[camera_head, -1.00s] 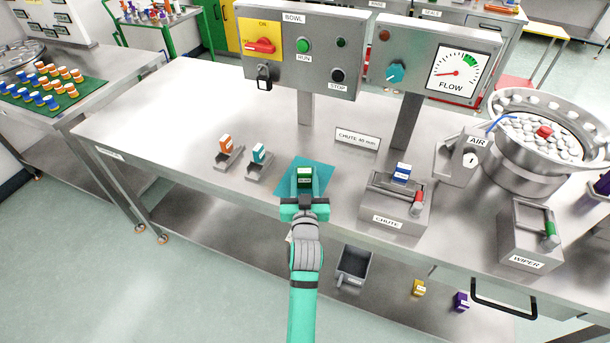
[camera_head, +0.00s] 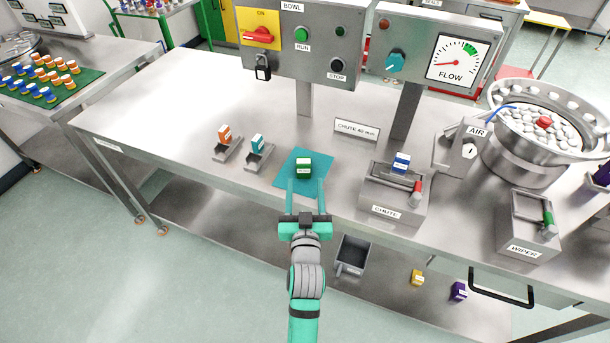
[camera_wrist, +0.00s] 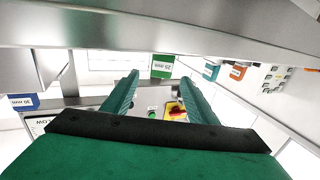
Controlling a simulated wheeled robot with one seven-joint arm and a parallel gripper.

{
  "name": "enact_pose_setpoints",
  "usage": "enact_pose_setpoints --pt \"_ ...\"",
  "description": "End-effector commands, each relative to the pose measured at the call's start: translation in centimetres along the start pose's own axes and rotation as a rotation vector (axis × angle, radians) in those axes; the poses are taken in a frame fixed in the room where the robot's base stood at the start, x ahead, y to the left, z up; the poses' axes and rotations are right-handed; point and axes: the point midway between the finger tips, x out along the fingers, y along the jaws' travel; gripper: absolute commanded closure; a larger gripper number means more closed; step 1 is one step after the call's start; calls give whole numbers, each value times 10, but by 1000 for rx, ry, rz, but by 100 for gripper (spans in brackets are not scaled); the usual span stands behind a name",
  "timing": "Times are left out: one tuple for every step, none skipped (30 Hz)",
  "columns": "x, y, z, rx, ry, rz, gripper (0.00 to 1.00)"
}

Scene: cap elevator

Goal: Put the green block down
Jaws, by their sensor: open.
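The green block (camera_head: 304,169), with a white top and a label, stands upright on the teal mat (camera_head: 285,183) near the front edge of the steel bench. My gripper (camera_head: 306,183) is open and empty on the near side of the block, its two fingers apart and pointing at it. In the wrist view the green block (camera_wrist: 162,67) with its "35 mm" label shows beyond and between the open fingertips of my gripper (camera_wrist: 160,76), with no finger on it.
Orange (camera_head: 225,135) and teal (camera_head: 257,142) blocks sit in small metal holders left of the mat. The chute unit (camera_head: 393,200) with a blue block (camera_head: 401,163) stands to the right. A control panel (camera_head: 305,45) rises behind. A grey bin (camera_head: 352,257) is below the bench edge.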

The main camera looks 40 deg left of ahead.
Motion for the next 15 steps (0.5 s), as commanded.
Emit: enact_pose_setpoints --pt "-9 0 1 1 -2 -1 47" --pt "-13 0 0 1 -1 -1 47" --pt "-18 -1 1 1 -1 -1 47" --pt "-21 -1 1 2 -2 -1 47" --pt "-24 -1 1 2 -1 -1 47" --pt "-27 -1 0 2 -1 -1 47" --pt "-29 -1 0 2 -1 -1 47" --pt "-31 -1 0 2 -1 -1 47" --pt "-33 0 0 1 -1 -1 47" --pt "-34 0 0 1 -1 -1 47" --pt "-35 0 0 1 0 0 47" --pt "-35 0 0 1 0 0 47" --pt "-36 0 0 1 0 0 47" --pt "-36 0 0 1 0 0 47" --pt "-36 0 0 1 0 0 47"
